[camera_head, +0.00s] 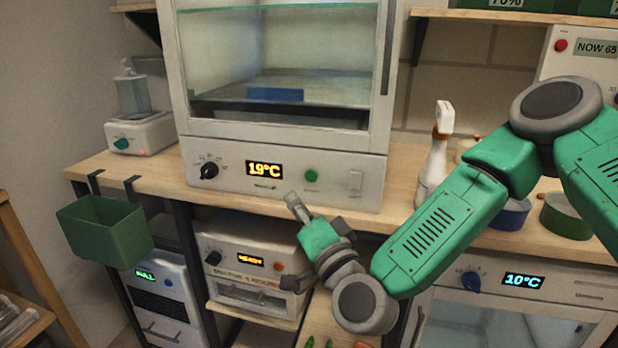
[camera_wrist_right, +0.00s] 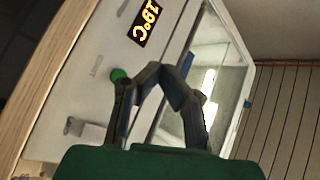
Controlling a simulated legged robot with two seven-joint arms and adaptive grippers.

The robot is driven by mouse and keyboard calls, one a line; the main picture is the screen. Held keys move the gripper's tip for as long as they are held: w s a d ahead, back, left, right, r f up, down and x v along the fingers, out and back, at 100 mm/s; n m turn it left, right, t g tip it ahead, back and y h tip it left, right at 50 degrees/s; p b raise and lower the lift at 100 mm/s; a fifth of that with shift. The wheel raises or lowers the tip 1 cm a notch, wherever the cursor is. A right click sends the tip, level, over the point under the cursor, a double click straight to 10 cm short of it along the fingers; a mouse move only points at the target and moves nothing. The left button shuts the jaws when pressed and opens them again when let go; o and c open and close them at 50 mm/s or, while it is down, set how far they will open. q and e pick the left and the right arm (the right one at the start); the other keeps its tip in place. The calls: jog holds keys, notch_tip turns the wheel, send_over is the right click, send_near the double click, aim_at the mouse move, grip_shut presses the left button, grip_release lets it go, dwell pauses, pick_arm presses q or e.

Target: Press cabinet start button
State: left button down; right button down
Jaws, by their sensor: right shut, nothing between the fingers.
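The white cabinet (camera_head: 230,170) stands on the wooden bench with a glass front above a control panel. Its panel has a black knob (camera_head: 209,170), a display reading 19°C (camera_head: 264,170), a round green button (camera_head: 311,175) and a pale rocker switch (camera_head: 355,183). My right gripper (camera_head: 291,199) is shut and empty, its tips just below and left of the green button in the head view. In the right wrist view, the green button (camera_wrist_right: 118,75) shows beside the fingers of the gripper (camera_wrist_right: 160,72). I cannot tell whether they touch the panel. My left gripper is out of view.
A spray bottle (camera_head: 436,160) stands right of the cabinet, behind my right arm. A small white device (camera_head: 140,135) stands at its left. A green bin (camera_head: 100,230) hangs from the bench's front edge. Other appliances (camera_head: 250,262) sit below the bench.

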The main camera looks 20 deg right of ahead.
aim_at(300, 170)
jog(key=w+d, duration=0.3)
jog(key=w, duration=0.1)
jog(key=shift+w+d, duration=0.3)
jog(key=shift+d, duration=0.05)
jog(key=shift+w+d, duration=0.15)
jog(key=shift+w, duration=0.3)
dwell(0.9)
jog(key=shift+w+d, duration=0.25)
jog(key=shift+w, duration=0.05)
jog(key=shift+w+d+r, duration=0.1)
jog(key=shift+w+d, duration=0.1)
jog(key=shift+w, duration=0.1)
dwell(0.6)
jog(key=shift+s+a, duration=0.5)
jog(key=shift+s, duration=0.2)
